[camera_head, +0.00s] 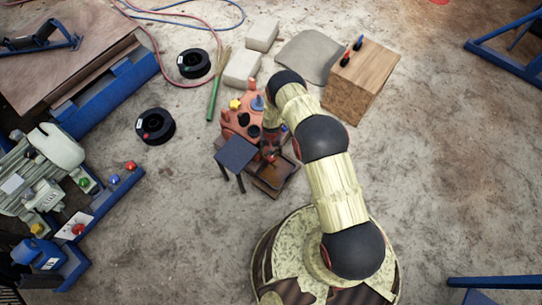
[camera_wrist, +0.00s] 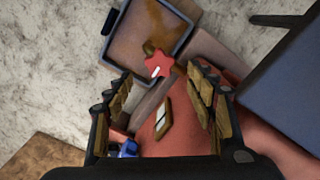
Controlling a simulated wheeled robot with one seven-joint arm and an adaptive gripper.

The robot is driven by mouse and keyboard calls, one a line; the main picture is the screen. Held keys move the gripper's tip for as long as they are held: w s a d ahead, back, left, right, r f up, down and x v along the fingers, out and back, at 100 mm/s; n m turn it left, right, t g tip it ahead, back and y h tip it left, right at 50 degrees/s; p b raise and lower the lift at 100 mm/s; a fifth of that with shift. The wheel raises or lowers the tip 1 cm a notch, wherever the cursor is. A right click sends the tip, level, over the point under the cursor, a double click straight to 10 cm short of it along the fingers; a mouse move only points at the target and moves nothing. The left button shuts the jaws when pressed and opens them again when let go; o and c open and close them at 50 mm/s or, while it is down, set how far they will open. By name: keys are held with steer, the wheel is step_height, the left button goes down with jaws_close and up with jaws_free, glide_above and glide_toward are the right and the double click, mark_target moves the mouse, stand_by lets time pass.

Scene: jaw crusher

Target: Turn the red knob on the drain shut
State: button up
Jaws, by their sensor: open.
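The red knob (camera_wrist: 158,64) is star-shaped with a white mark. In the wrist view it sits beyond my gripper's fingertips, roughly in line with the gap between them. A brownish drain fitting (camera_wrist: 150,48) shows just past the knob, over a tray (camera_wrist: 118,55) with a grey rim and a rusty brown inside. My gripper (camera_wrist: 160,76) is open and its fingers are apart, with nothing held. The red machine body (camera_wrist: 205,122) lies below and between the fingers. In the head view my arm partly covers the red machine (camera_head: 231,125), and the tray (camera_head: 272,182) is in front.
A dark small table (camera_head: 236,152) stands close beside the tray; it also shows in the wrist view (camera_wrist: 285,85). A wooden block (camera_head: 365,75), pale blocks (camera_head: 262,35) and black spools (camera_head: 155,126) lie around. Bare floor is free at right.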

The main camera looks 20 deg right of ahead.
mark_target(271, 158)
steer(key=shift+r, duration=2.85)
steer(key=s+r+n+g, duration=0.1)
steer(key=s+r+g, duration=0.2)
steer(key=s, duration=0.7)
steer(key=s+r+n+p, duration=0.1)
steer(key=s+r, duration=0.1)
steer(key=r, duration=1.7)
steer(key=s+r+n+p, duration=0.1)
steer(key=s+r, duration=0.2)
steer(key=r, duration=1.6)
steer(key=s+r+t+p, duration=0.1)
steer(key=s+r+t, duration=0.2)
steer(key=r, duration=0.9)
steer(key=s+r+t+p, duration=0.2)
steer(key=s+r, duration=0.5)
steer(key=r, duration=0.5)
steer(key=s+r+t+p, duration=0.2)
steer(key=s+r, duration=0.3)
steer(key=r, duration=0.7)
steer(key=shift+n+t, duration=0.4)
steer(key=shift+t, duration=0.4)
steer(key=shift+s, duration=0.1)
